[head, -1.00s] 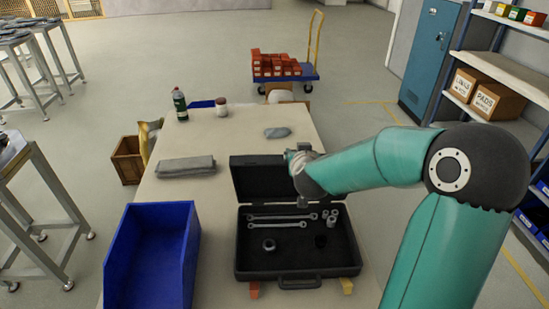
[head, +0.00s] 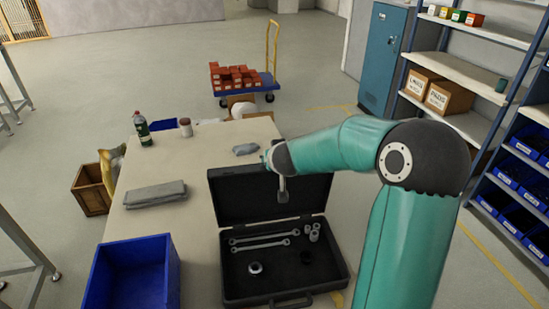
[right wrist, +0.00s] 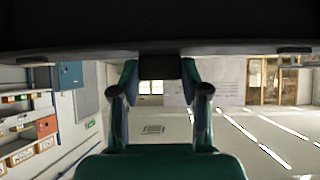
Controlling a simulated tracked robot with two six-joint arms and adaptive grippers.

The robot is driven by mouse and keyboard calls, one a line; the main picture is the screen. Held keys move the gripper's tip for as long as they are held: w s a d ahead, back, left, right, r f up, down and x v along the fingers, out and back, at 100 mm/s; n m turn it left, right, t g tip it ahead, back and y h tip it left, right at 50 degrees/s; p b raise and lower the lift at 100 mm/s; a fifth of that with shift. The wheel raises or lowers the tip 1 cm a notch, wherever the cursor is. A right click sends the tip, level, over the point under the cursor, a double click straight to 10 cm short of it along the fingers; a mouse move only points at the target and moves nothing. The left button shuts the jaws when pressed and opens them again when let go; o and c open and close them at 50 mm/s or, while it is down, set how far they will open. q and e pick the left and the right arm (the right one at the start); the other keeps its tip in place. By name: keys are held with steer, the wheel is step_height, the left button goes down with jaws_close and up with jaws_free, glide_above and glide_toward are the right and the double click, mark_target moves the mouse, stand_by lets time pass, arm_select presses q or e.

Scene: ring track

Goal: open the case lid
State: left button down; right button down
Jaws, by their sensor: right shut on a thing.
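The dark case (head: 233,301) lies on the pale table with its lid (head: 232,196) standing up along the far side. Spanners (head: 262,243), sockets (head: 314,232) and a ring-like part (head: 255,268) show in its base. My right gripper (head: 267,158) is at the lid's upper edge, partly hidden by its own wrist. In the right wrist view its teal fingers (right wrist: 160,68) are on either side of a dark tab on the lid, shut on it. The lid fills the top of that view. My left gripper is out of view.
A blue bin (head: 103,277) stands left of the case. A folded grey cloth (head: 155,194), a bottle (head: 142,128), a jar (head: 185,127) and a grey rag (head: 246,149) lie farther back. Shelves (head: 470,76) stand to the right, beyond open floor.

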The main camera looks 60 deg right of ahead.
steer(key=shift+w+a+r, duration=0.1)
steer(key=shift+w+r, duration=0.1)
steer(key=c, duration=0.6)
jaws_free()
steer(key=shift+a, duration=0.1)
steer(key=shift+o, duration=0.2)
steer(key=shift+f, duration=0.1)
steer(key=v, duration=1.2)
steer(key=shift+c, duration=0.4)
